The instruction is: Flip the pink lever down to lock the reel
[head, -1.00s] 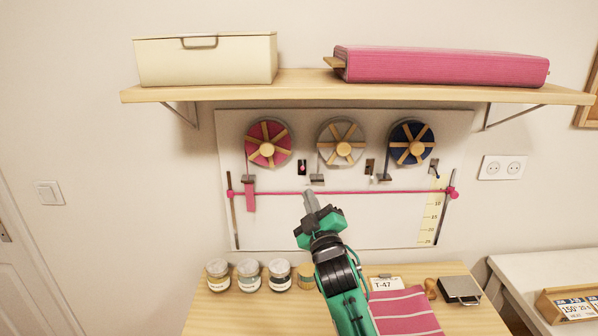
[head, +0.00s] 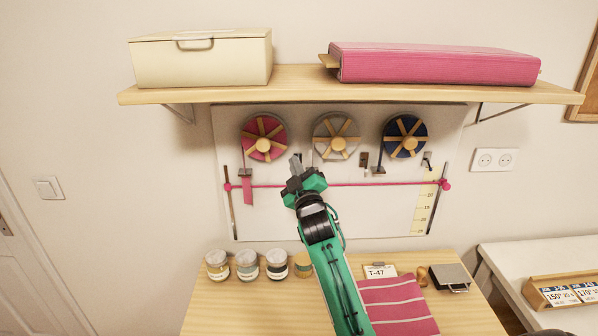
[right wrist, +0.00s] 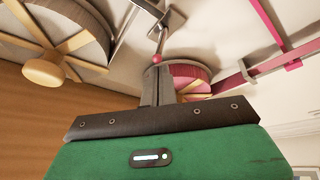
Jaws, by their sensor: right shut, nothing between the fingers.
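The pink-tipped lever shows in the right wrist view as a thin metal rod with a small pink ball (right wrist: 156,58) on its end. In the head view my right gripper hides this lever. My right gripper (head: 296,160) is shut and empty, in front of the board between the pink reel (head: 264,137) and the white reel (head: 337,136). In the right wrist view its fingertips (right wrist: 157,68) are right at the ball; I cannot tell whether they touch. The pink reel (right wrist: 190,78) is partly hidden behind the fingers there. My left gripper is out of view.
A blue reel (head: 405,136) hangs at the right of the board. A pink rod (head: 380,184) crosses below the reels. The wooden shelf (head: 290,88) juts out above them. Several jars (head: 248,265) and striped pink cloth (head: 392,305) are on the table below.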

